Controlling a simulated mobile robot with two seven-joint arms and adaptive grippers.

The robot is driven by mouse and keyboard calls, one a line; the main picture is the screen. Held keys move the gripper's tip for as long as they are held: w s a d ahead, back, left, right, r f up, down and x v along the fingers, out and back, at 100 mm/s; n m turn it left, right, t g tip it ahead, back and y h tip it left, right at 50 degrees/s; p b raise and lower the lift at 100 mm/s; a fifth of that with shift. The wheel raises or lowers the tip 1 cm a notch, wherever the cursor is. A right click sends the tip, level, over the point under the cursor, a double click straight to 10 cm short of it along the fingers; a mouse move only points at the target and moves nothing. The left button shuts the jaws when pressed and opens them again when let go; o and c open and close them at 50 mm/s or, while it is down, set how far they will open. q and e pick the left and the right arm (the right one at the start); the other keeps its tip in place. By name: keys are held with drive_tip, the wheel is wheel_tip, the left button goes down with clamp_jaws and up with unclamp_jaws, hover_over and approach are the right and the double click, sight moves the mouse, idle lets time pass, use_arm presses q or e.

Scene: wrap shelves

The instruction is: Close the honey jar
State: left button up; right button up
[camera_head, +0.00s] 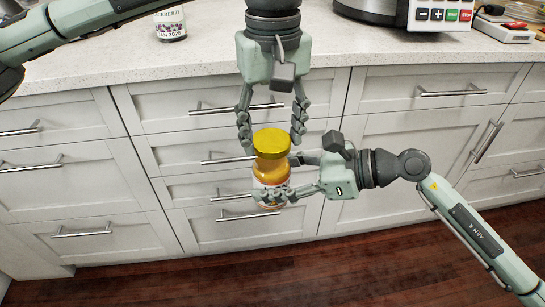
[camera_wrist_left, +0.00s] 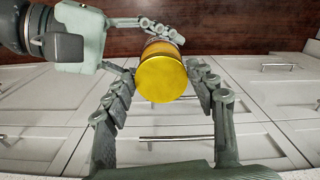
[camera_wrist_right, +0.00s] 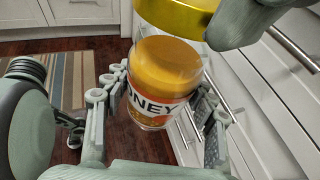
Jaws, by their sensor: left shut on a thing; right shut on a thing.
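The honey jar (camera_head: 270,182) is a clear jar of amber honey with a "HONEY" label, which shows in the right wrist view (camera_wrist_right: 160,90). My right gripper (camera_head: 282,178) comes in from the right and is shut on the jar's body, holding it in the air. The lid (camera_head: 271,143) is a round gold cap, seen from above in the left wrist view (camera_wrist_left: 161,78). My left gripper (camera_head: 271,133) points down and is shut on the lid's sides. The lid is just above the jar's top, and the two look slightly tilted to each other. I cannot tell whether they touch.
The white counter (camera_head: 215,50) runs behind my grippers, with drawers (camera_head: 195,125) below it. A blackberry jar (camera_head: 170,24) stands on the counter at the back left. An appliance with buttons (camera_head: 440,14) stands at the back right. The wooden floor (camera_head: 200,275) is clear.

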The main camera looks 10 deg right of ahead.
sight(267, 141)
use_arm(q)
drive_tip(key=shift+f, duration=0.95)
drive_tip(key=shift+f, duration=0.55)
idle(0.3)
drive_tip(key=m, duration=0.7)
drive_tip(key=shift+a, duration=0.25)
drive_tip(key=m, duration=0.5)
drive_tip(key=shift+w+a, duration=0.1)
drive_tip(key=m, duration=0.4)
drive_tip(key=shift+w+a, duration=0.1)
drive_tip(key=o, duration=0.7)
